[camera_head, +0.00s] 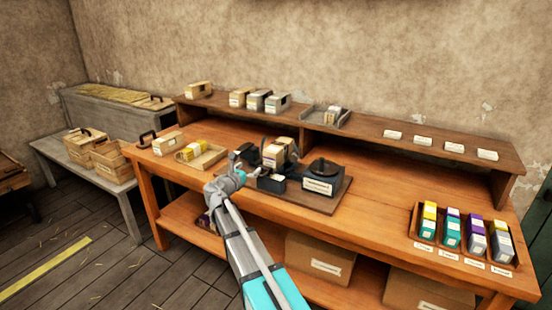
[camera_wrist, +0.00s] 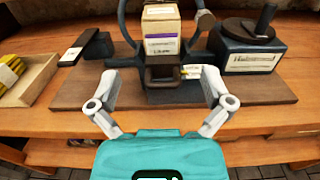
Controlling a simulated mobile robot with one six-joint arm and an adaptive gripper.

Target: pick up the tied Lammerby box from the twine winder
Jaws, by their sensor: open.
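A cream box (camera_wrist: 161,24) with a white label and a purple band stands upright in the dark twine winder (camera_wrist: 172,96). The label is too small to read surely, and I cannot make out any twine on the box. In the head view the box (camera_head: 274,156) sits in the winder (camera_head: 271,184) on a dark board. My gripper (camera_wrist: 161,80) is open and empty, in front of the winder and below the box. Its two fingers stand wide apart, left and right of the winder's front. In the head view my gripper (camera_head: 243,168) partly hides the winder's left side.
A round-topped dark device (camera_wrist: 250,55) with a handle stands right of the winder. A tray (camera_head: 203,156) with yellow packets lies left. A rack (camera_head: 427,236) of coloured packets stands at the table's right. The back shelf (camera_head: 375,130) holds several boxes and cards.

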